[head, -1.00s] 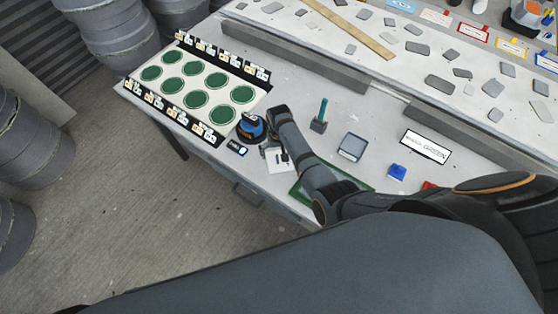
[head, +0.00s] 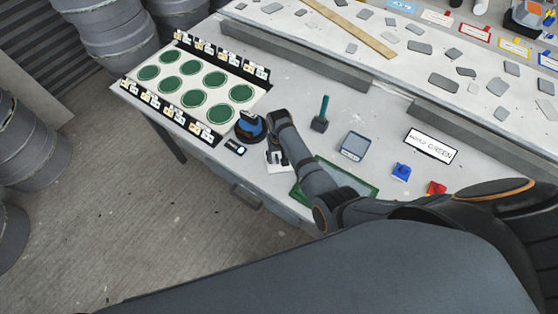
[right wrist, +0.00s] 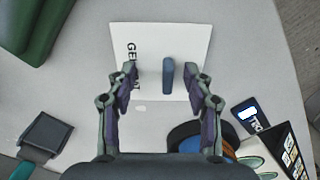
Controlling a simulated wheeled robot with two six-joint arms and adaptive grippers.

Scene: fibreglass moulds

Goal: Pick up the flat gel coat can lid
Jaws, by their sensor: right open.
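A flat white square plate (right wrist: 190,45) lies on the table, with black lettering starting "GEL"; it appears to be the gel coat lid. A short blue-grey bar (right wrist: 168,77) stands on it like a handle. The plate also shows in the head view (head: 279,166), partly hidden by my gripper. My right gripper (right wrist: 163,88) is open above the plate, its fingers on either side of the bar, with gaps visible on both sides. In the head view the right gripper (head: 276,152) points down at the plate. My left gripper is not in view.
A dark round container with blue (head: 250,127) stands close beside the gripper. A board with green discs (head: 196,87) is to the left. The table's front edge is close.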

